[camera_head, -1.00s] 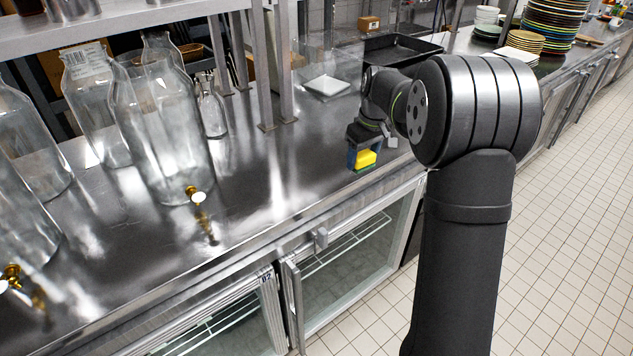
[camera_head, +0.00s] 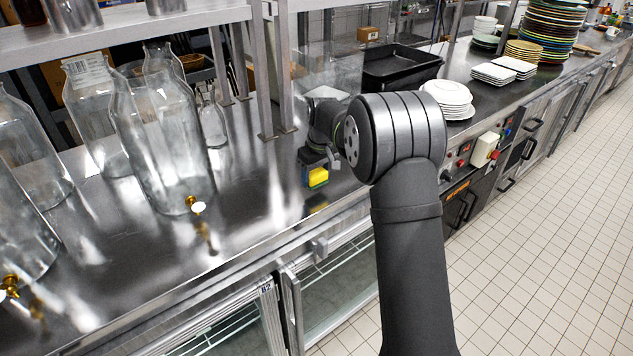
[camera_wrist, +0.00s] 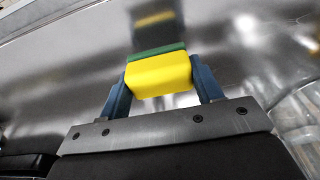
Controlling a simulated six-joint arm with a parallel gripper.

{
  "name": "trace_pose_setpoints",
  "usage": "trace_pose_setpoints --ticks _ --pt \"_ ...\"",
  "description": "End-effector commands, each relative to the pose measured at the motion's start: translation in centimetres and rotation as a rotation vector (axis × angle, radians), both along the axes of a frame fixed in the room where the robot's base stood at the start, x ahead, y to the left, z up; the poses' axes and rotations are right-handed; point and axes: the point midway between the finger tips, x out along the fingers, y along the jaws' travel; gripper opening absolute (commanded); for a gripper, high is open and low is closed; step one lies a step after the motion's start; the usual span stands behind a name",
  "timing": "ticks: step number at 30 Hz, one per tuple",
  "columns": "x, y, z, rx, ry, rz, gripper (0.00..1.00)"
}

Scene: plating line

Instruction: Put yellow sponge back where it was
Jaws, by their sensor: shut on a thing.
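The yellow sponge (camera_head: 318,176) has a green layer on one side. My gripper (camera_head: 316,172) is shut on it and holds it over the steel counter (camera_head: 255,215), near the front edge. In the wrist view the sponge (camera_wrist: 158,76) sits between the two blue fingers of my gripper (camera_wrist: 160,85), with its green side away from the wrist. A yellow and green reflection shows on the counter beyond it, apart from the sponge, so the sponge appears raised.
Large glass jars with taps (camera_head: 165,140) and a small glass bottle (camera_head: 211,118) stand to the left. A shelf post (camera_head: 262,80) rises behind. White plates (camera_head: 449,98) and a black tray (camera_head: 400,68) lie to the right. The counter between jars and gripper is clear.

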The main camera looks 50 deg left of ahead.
Motion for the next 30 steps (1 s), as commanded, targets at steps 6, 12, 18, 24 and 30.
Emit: trace_pose_setpoints --ticks 6,12,18,24,30 --pt "0.0 -0.1 -2.8 -0.001 0.0 -0.001 0.35" --pt "0.0 -0.1 -2.8 -0.001 0.0 -0.001 0.35" --pt "0.0 -0.1 -3.0 -0.001 0.0 -0.001 0.77" --pt "0.0 -0.1 -3.0 -0.001 0.0 -0.001 0.81" --pt "0.1 -0.1 -2.3 0.0 -0.001 -0.001 0.81"
